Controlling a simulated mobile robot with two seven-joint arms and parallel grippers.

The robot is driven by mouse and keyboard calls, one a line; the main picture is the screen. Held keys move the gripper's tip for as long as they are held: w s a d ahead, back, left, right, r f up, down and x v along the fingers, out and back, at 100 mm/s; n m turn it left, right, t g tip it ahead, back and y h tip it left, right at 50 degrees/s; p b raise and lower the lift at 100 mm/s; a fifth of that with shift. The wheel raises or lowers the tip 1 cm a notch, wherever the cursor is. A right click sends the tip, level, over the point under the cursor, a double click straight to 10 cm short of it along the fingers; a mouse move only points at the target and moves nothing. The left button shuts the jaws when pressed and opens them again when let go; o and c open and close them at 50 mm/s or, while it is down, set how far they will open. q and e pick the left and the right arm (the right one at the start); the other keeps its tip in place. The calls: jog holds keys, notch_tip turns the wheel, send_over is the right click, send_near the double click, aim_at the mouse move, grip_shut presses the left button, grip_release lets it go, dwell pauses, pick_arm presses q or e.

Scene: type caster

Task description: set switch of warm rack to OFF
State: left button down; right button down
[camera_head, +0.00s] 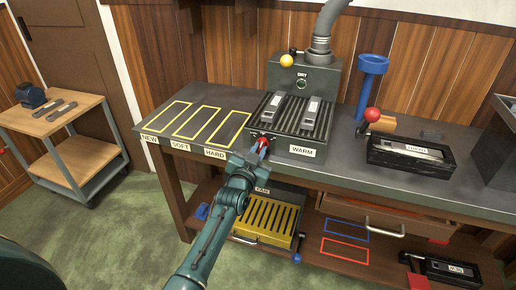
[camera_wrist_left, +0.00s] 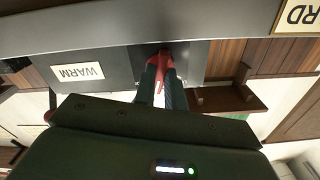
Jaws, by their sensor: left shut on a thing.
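The warm rack (camera_head: 270,117) is a dark ribbed rack on the bench, with two grey metal pieces (camera_head: 312,112) lying on it. Its front face carries a WARM label (camera_head: 302,151), which also shows in the left wrist view (camera_wrist_left: 77,72). A red switch (camera_head: 264,141) sits on that face, left of the label. My left gripper (camera_head: 262,149) is shut on the red switch, which also shows between the fingers in the left wrist view (camera_wrist_left: 163,60). The fingers partly hide the switch, and I cannot read its setting. My right gripper is not in view.
A DRY unit (camera_head: 304,79) with a yellow knob (camera_head: 287,61) and pipe stands behind the rack. Yellow outlined slots (camera_head: 205,122) lie empty to the left. A blue stand (camera_head: 371,68) and black tray (camera_head: 411,158) are to the right. A yellow FAN unit (camera_head: 270,218) is below.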

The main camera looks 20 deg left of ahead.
pick_arm(q)
jog(key=shift+n+p, duration=0.35)
jog(key=shift+n, duration=1.15)
jog(key=c, duration=1.5)
grip_release()
jog(key=shift+o, duration=0.2)
jog(key=s+p, duration=0.1)
jog(key=s, duration=1.2)
jog(key=shift+a, duration=0.25)
jog(key=shift+s+f, duration=0.1)
jog(key=shift+s, duration=0.05)
